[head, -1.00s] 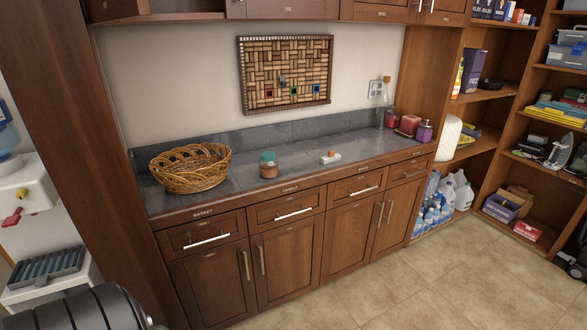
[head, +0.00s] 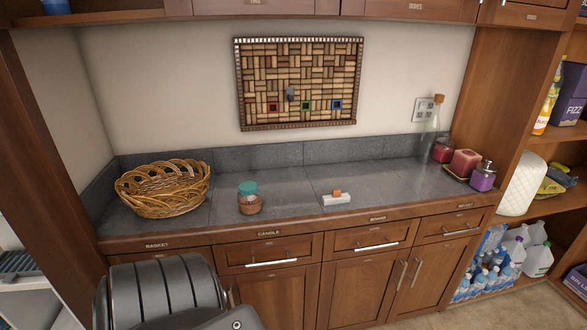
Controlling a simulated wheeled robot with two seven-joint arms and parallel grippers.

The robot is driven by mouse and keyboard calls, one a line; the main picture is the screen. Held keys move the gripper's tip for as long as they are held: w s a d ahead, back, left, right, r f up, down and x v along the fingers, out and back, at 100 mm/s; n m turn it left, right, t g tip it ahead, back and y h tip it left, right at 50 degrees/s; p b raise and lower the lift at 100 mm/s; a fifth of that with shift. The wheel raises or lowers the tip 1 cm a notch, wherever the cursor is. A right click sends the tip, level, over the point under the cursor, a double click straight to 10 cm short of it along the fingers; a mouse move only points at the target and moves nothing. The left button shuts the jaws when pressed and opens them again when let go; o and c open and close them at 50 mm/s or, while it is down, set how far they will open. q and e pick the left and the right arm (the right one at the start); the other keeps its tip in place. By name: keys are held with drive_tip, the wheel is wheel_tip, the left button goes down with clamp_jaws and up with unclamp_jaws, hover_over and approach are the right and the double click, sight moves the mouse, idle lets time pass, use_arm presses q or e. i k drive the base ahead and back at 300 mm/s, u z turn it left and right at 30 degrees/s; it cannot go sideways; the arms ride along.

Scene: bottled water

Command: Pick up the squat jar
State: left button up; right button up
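A squat jar (head: 250,203) with a teal lid and a brownish body stands upright on the grey tiled counter (head: 290,187), above the drawer labelled "candle". It is near the front edge, between the basket and a small white item. A dark grey segmented part of my arm (head: 160,295) shows at the bottom left, in front of the cabinets and below the counter top. Neither gripper's fingers are in the head view.
A wicker basket (head: 163,188) stands left of the jar. A small white item with an orange top (head: 337,198) lies to its right. A glass bottle (head: 430,130), red candles (head: 464,163) and a purple jar (head: 483,177) stand at the right end. The counter around the squat jar is clear.

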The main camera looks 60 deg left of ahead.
sight(251, 204)
drive_tip(key=i, duration=2.5)
drive_tip(key=u, duration=2.65)
